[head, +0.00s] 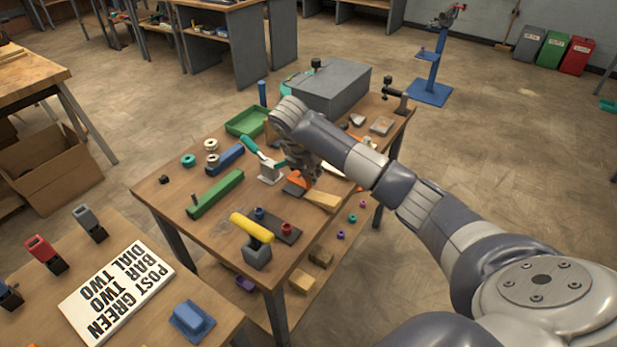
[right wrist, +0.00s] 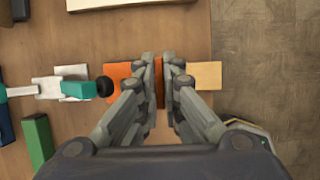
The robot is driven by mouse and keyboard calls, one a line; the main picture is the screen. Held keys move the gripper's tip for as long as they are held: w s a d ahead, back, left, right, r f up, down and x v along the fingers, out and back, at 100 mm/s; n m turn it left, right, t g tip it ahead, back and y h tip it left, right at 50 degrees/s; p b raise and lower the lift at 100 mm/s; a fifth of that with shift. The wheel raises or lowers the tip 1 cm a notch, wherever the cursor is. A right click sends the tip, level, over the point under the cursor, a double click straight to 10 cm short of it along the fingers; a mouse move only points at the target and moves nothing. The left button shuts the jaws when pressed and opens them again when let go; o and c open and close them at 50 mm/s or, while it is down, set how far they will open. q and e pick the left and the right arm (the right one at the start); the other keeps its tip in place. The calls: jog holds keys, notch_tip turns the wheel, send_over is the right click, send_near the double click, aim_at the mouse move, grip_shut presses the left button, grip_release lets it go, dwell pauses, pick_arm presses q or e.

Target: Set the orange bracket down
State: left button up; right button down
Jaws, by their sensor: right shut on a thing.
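The orange bracket (head: 306,178) is at the right part of the wooden workbench (head: 165,190), partly hidden by my right gripper (head: 301,172). In the right wrist view the orange bracket (right wrist: 117,72) shows left of the fingers and as a strip between them. My right gripper (right wrist: 159,75) points down and is shut on this upright strip. I cannot tell whether the bracket touches the bench top. My left gripper is in neither view.
A light wooden block (head: 322,201) sits close beside the bracket, and a teal-handled clamp (head: 262,155) stands on its left. A green bar (head: 215,194), a yellow-topped part (head: 252,228) and a grey box (head: 332,87) are also on the bench.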

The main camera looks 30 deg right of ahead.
jog(key=shift+w+a, duration=0.25)
jog(key=shift+w, duration=0.35)
jog(key=shift+f+p, duration=0.3)
jog(key=shift+f, duration=0.25)
notch_tip(320, 180, down, 2)
jog(key=shift+f+p, duration=0.25)
jog(key=shift+p, duration=0.05)
jog(key=c, duration=1.8)
grip_release()
jog(key=b+v, duration=0.1)
jog(key=v, duration=1.1)
jog(key=shift+s, duration=0.1)
